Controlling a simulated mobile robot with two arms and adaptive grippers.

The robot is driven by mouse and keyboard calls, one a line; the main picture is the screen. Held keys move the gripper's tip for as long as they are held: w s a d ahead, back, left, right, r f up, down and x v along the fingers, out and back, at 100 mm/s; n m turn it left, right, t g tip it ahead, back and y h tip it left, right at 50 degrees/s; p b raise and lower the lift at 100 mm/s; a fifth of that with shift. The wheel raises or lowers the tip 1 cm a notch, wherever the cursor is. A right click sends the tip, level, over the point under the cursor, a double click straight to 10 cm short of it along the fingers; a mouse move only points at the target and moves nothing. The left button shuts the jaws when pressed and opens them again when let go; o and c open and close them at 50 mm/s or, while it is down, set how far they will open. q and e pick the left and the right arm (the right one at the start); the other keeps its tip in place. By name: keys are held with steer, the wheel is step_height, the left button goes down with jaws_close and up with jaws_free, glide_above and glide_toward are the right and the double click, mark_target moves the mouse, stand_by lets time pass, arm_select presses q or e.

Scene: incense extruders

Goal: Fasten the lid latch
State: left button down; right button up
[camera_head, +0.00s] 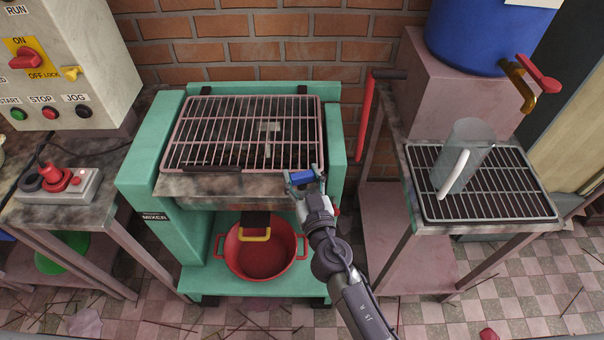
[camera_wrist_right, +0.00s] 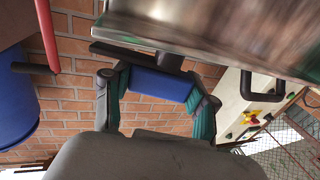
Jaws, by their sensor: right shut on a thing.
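The green machine marked MIXER (camera_head: 157,216) stands in the middle of the head view. Its wire-grid lid (camera_head: 235,130) lies down over the trough. A small blue latch piece (camera_head: 301,177) is at the right end of the machine's front edge, below the lid's front right corner. My right gripper (camera_head: 305,182) is shut on this blue latch. In the right wrist view the blue latch (camera_wrist_right: 160,84) lies between my fingers, under a blurred metal edge. Whether the latch hooks onto the lid is hidden. My left gripper is not in view.
A red pot (camera_head: 262,262) sits below the mixer. A red lever (camera_head: 364,118) rises just right of the machine. A clear jug (camera_head: 466,152) stands on a rack at the right, under a blue barrel (camera_head: 478,38). A control box (camera_head: 65,65) stands at the left.

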steer(key=n+g+y+p, duration=0.1)
steer(key=n+y, duration=0.1)
steer(key=shift+r+y+p, duration=0.15)
steer(key=shift+y+p, duration=0.15)
steer(key=shift+y, duration=0.1)
steer(key=n+g+y+p, duration=0.2)
steer(key=y, duration=0.1)
steer(key=shift+w+d+n, duration=0.1)
steer(key=shift+d+n, duration=0.05)
steer(key=shift+n, duration=0.15)
steer(key=shift+n+g+y+p, duration=0.6)
steer(key=shift+n+g+y, duration=0.3)
steer(key=shift+g+y, duration=0.2)
steer(key=shift+n+g+y, duration=0.9)
steer(key=shift+g, duration=0.2)
steer(key=n+g+y, duration=0.1)
steer(key=n+g+b, duration=0.1)
steer(key=g, duration=0.1)
steer(key=shift+f+n+g+y+b, duration=0.3)
steer(key=shift+f+y, duration=0.05)
steer(key=shift+y, duration=0.05)
steer(key=n+g+y+b, duration=0.1)
steer(key=n+g+b, duration=0.1)
steer(key=g, duration=0.1)
steer(key=shift+b, duration=0.35)
steer(key=shift+r+n+g+b, duration=0.15)
steer(key=shift+n+g+b, duration=1.05)
steer(key=shift+g, duration=0.5)
